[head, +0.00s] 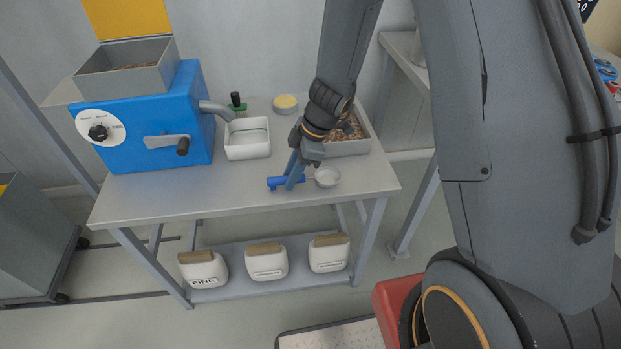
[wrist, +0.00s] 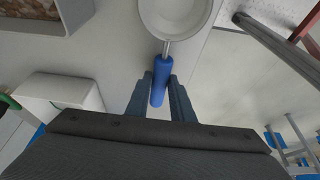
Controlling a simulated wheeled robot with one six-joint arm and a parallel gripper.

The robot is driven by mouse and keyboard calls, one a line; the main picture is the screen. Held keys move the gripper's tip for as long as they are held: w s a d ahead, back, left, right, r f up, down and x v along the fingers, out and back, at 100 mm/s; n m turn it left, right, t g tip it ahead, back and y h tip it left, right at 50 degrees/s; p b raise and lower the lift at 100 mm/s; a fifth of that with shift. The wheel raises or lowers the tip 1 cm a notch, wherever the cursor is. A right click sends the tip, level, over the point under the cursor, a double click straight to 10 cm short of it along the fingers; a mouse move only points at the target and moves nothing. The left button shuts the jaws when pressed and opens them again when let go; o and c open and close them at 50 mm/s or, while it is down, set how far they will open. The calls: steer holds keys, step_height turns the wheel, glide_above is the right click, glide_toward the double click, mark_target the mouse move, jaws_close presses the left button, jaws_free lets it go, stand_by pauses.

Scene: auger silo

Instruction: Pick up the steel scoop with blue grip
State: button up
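The steel scoop lies near the front edge of the grey table, its blue grip (head: 274,184) to the left and its round pale bowl (head: 327,177) to the right. My gripper (head: 292,183) reaches down over the blue grip from above. The scoop's bowl (wrist: 178,15) points away from my gripper, with a short steel neck between. The scoop looks at or very near table height; I cannot tell whether it touches.
A blue machine (head: 165,125) with a spout stands at the left of the table (head: 225,187). A white bin (head: 247,150) is under the spout. A grey tray of brown pieces (head: 350,147) stands behind my gripper, with a yellow-topped pot (head: 285,101) nearby. Lidded containers (head: 266,263) sit below.

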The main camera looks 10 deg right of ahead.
jaws_close()
